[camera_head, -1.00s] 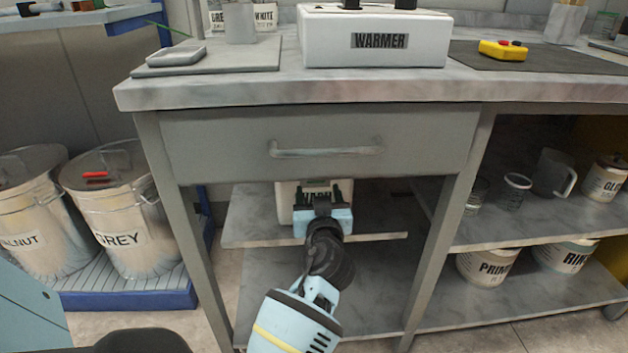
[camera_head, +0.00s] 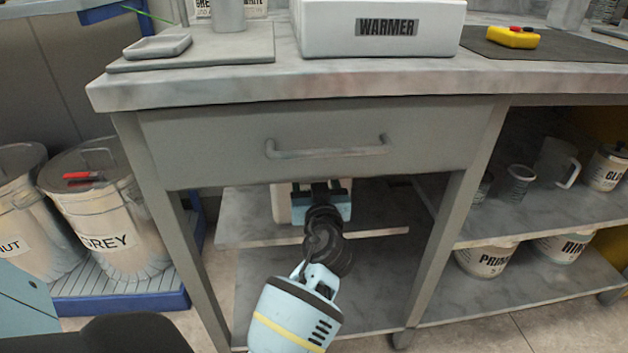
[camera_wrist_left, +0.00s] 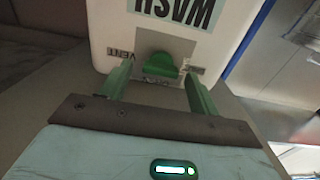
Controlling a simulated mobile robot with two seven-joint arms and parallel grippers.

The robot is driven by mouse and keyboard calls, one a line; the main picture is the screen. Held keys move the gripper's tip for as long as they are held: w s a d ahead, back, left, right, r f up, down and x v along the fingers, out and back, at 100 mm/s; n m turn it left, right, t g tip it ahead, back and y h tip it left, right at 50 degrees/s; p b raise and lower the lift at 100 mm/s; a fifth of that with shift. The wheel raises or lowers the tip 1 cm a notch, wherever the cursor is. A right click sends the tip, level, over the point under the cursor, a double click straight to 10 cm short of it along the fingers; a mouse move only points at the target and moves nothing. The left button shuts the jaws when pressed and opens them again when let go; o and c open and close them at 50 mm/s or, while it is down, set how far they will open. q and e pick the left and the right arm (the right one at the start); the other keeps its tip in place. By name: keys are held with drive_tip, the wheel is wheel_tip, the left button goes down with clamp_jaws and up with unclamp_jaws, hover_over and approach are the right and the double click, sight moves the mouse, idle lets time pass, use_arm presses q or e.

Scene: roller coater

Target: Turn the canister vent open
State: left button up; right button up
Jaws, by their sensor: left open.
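A white canister (camera_head: 281,204) stands on the shelf under the drawer, mostly hidden behind my gripper in the head view. In the left wrist view the canister (camera_wrist_left: 105,30) shows upside-down lettering that seems to read WASH. Its green vent knob (camera_wrist_left: 162,66) sits on a grey plate, with small labels on both sides; one seems to read VENT. My left gripper (camera_wrist_left: 160,84) is open, its fingers on either side of the knob with gaps visible. I cannot tell how far they reach past it. In the head view the left gripper (camera_head: 322,190) is below the drawer. My right gripper is not in view.
The drawer (camera_head: 320,140) with its bar handle hangs just above my left gripper. Table legs flank the space. The shelf (camera_head: 385,226) is bare to the right of the gripper. Labelled bins (camera_head: 105,215) stand left; cans (camera_head: 487,260) and jars are on the right shelves.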

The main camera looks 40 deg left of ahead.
use_arm(q)
drive_tip(key=shift+c, duration=0.4)
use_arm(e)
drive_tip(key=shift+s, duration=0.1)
use_arm(q)
drive_tip(key=c, duration=0.9)
